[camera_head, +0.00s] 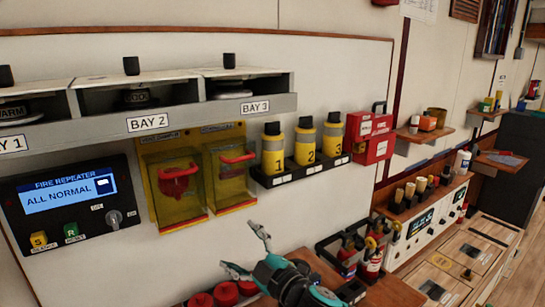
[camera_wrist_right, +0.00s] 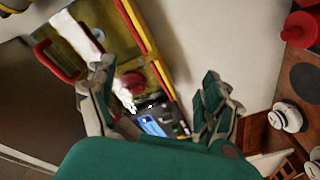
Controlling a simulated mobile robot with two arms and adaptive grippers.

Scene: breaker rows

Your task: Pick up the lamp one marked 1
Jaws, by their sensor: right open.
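Lamp one (camera_head: 273,150), yellow and black with a 1 on its side, stands upright at the left end of a black wall rack (camera_head: 300,178). Lamp two (camera_head: 305,142) and lamp three (camera_head: 333,136) stand to its right. My right gripper (camera_head: 244,249) is open and empty, below the rack and lower than lamp one in the head view. In the right wrist view my open fingers (camera_wrist_right: 157,80) spread apart, with the yellow cases and the panel behind. I cannot clearly make out lamp one there. My left gripper is not in view.
Two yellow cases with red handles (camera_head: 180,190) hang left of the rack. A fire repeater panel (camera_head: 72,205) is farther left. A shelf with bays (camera_head: 150,110) runs above. Fire extinguishers (camera_head: 370,262) stand lower right.

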